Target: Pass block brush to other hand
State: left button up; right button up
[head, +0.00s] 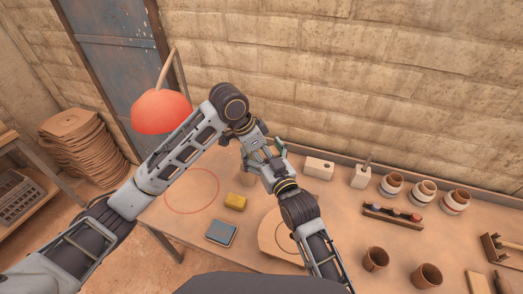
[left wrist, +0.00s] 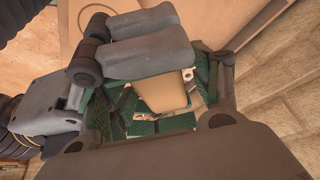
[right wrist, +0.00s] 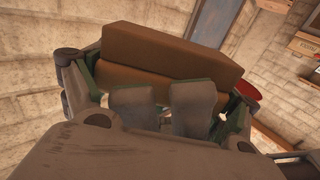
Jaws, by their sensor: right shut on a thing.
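The block brush is a brown block (right wrist: 165,65) across the top of the right wrist view, in front of my right gripper. A tan part of it (left wrist: 160,92) shows between the green-padded fingers in the left wrist view. My left gripper (head: 254,143) reaches down from above and meets my right gripper (head: 266,168), which comes up from the lower right. Both are close together over the table, and my right gripper is shut on the brush. Whether the left fingers press on it cannot be told. In the head view the grippers mostly hide the brush.
A white block (head: 319,168), jars (head: 423,190) and brown cups (head: 375,259) stand to the right. A red lampshade (head: 160,112) is near my left arm.

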pick_arm(q)
jog(key=shift+r, duration=0.1)
jog(key=v, duration=1.1)
jog(key=shift+a+r, duration=0.2)
jog(key=shift+r, duration=0.15)
dwell(0.4)
